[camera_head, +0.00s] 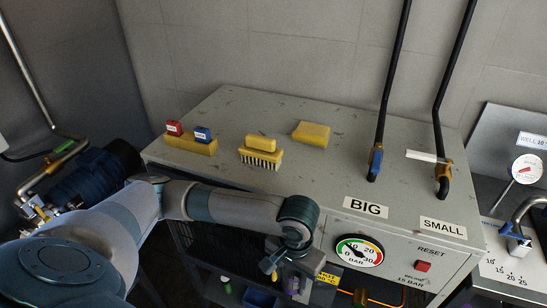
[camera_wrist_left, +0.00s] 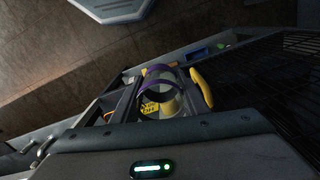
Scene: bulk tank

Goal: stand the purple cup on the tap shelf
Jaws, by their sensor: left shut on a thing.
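The purple cup (camera_wrist_left: 163,88) shows in the left wrist view as a purple rim with a paler inside, right in front of my gripper. My left gripper (camera_head: 283,268) is shut on it, low in front of the grey cabinet. In the head view only a small purple patch of the cup (camera_head: 291,286) shows under my wrist; the rest is hidden. A tap (camera_head: 524,220) with a blue part stands at the far right over a pale, marked surface (camera_head: 504,268), which may be the tap shelf. My right gripper is not in view.
A blue motor (camera_head: 90,182) with pipes is at left. Lower shelves hold a blue bin (camera_head: 260,298).

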